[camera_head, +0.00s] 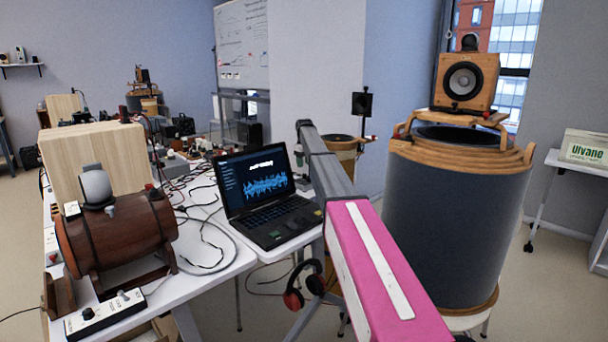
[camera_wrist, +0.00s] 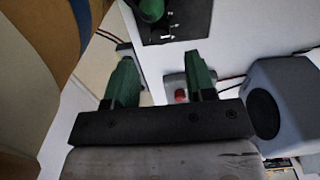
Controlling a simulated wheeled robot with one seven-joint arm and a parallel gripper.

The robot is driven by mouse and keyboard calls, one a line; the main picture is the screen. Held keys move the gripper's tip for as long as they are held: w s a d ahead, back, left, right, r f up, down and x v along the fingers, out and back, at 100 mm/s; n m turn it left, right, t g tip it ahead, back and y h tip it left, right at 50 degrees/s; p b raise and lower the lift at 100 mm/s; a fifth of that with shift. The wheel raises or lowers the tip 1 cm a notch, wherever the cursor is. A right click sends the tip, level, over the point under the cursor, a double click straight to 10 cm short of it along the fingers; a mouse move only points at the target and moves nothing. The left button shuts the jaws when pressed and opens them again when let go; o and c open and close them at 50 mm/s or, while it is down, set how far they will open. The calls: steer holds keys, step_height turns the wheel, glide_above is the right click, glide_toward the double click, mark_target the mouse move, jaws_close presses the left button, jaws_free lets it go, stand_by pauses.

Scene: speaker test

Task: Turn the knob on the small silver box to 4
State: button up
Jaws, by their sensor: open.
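In the wrist view my gripper (camera_wrist: 161,76) is open, its two green fingers spread apart with nothing held between them. A small grey-silver box with a red knob (camera_wrist: 181,95) shows beyond the fingers, close to the right finger and partly hidden by it. Whether this is the task's box is not certain, and no number or pointer is readable. I cannot tell whether a finger touches it. In the head view my gripper is not clearly seen; my pink and grey arm reaches past the laptop.
A black panel with a green part (camera_wrist: 178,22) and a grey speaker-like box (camera_wrist: 287,92) stand nearby. In the head view are a laptop (camera_head: 262,190), a wooden barrel device (camera_head: 120,232), a white control strip (camera_head: 104,314), loose cables and a large dark drum (camera_head: 450,225).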

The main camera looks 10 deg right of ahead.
mark_target(304, 176)
step_height(304, 176, down, 6)
steer(key=shift+r, duration=0.1)
steer(key=c, duration=0.9)
steer(key=shift+d+m, duration=0.1)
steer(key=shift+m, duration=2.9)
